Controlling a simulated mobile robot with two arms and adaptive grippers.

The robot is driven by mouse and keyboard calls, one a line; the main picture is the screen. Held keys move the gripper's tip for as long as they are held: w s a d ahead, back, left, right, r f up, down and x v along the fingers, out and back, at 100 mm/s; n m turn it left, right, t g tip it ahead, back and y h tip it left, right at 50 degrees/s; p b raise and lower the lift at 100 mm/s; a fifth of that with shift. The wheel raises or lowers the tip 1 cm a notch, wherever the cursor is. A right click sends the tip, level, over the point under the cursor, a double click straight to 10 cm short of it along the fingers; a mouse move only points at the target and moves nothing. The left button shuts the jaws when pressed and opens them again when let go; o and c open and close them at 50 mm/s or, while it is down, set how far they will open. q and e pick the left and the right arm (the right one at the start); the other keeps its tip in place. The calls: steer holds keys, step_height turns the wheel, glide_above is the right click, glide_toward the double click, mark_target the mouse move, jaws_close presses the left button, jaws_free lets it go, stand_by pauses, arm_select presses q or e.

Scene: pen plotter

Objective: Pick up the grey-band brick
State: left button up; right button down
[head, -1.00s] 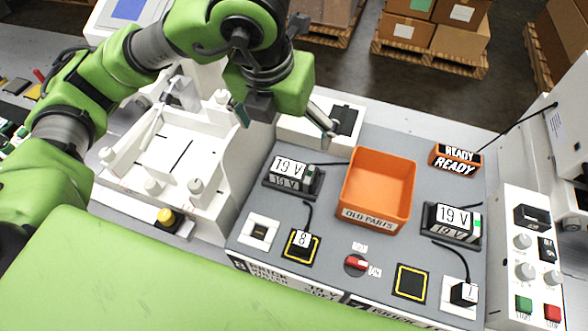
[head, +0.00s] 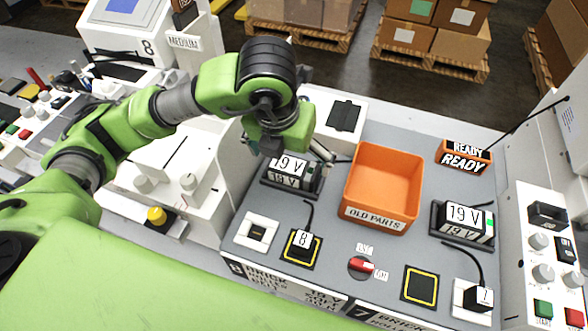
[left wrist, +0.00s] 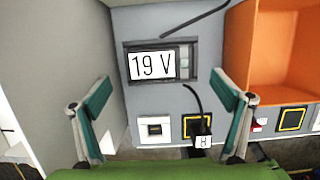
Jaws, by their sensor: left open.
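A dark power brick (head: 288,180) with a white "19 V" label sits in a holder at the left of the grey panel. It also shows in the left wrist view (left wrist: 152,66), where its right end looks greyish. A second 19 V brick (head: 463,218), with a greenish band at its right end, sits right of the orange bin. My left gripper (head: 287,158) is open and empty above the left brick, partly covering its back in the head view. In the left wrist view its fingers stand wide apart on either side, below the brick. My right gripper is out of view.
The orange "OLD PARTS" bin (head: 381,216) stands close right of the left brick. A cable runs to a plug marked 8 (head: 302,249) on a yellow-edged pad. A red switch (head: 362,265) is in front, and a white machine (head: 150,165) stands left.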

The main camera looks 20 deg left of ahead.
mark_target(293, 167)
arm_select(q)
steer(key=shift+w+f+p, duration=0.1)
steer(key=shift+f+p, duration=0.25)
steer(key=shift+f, duration=0.15)
steer(key=p+x, duration=0.1)
steer(key=x, duration=0.2)
steer(key=shift+w+f, duration=0.1)
steer(key=shift+f, duration=0.2)
steer(key=shift+w+f, duration=0.1)
steer(key=shift+f, duration=0.35)
steer(key=c, duration=1.4)
steer(key=shift+c, duration=0.2)
